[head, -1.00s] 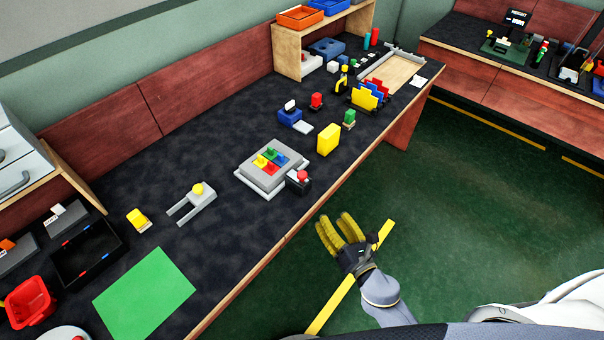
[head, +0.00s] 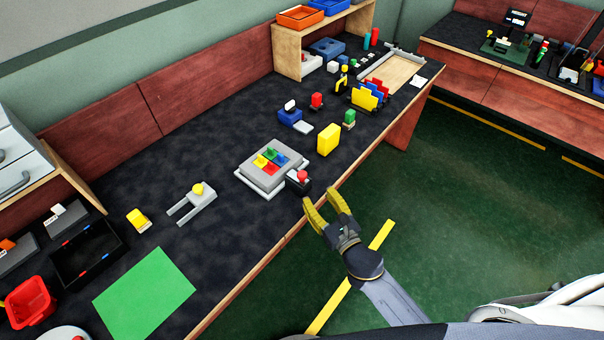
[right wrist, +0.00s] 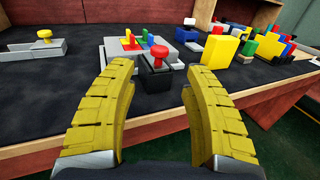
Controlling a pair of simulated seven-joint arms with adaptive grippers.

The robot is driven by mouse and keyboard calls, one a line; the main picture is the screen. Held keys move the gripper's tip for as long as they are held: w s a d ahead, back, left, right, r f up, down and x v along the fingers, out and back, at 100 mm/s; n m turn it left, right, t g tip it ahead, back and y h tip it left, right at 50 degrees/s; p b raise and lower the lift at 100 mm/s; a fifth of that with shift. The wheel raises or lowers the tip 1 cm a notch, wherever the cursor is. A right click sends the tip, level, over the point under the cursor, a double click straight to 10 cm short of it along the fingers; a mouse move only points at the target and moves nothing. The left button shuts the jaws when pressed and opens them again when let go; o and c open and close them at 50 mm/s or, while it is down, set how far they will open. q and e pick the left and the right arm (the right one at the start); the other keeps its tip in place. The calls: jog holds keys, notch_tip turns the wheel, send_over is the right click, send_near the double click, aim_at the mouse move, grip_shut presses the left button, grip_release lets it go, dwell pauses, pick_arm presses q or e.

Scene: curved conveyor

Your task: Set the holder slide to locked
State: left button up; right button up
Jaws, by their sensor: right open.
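A grey holder (head: 250,175) with red, yellow, green and blue pieces on top sits on the dark bench. A black block with a red knob (head: 302,176) stands at its front right corner; in the right wrist view the red knob (right wrist: 159,52) is just beyond my fingertips. I cannot read any locked mark on it. A grey forked piece with a yellow knob (head: 197,189) lies further left. My right gripper (head: 322,199) is open and empty, off the bench's front edge and short of the black block. My left gripper is not in view.
A yellow block (head: 328,138) and a green-topped piece (head: 349,117) stand right of the holder. A green mat (head: 145,293) and a black tray (head: 88,258) lie at the left.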

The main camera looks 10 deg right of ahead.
aim_at(302, 173)
jog(key=x, duration=1.1)
jog(key=c, duration=1.1)
grip_shut()
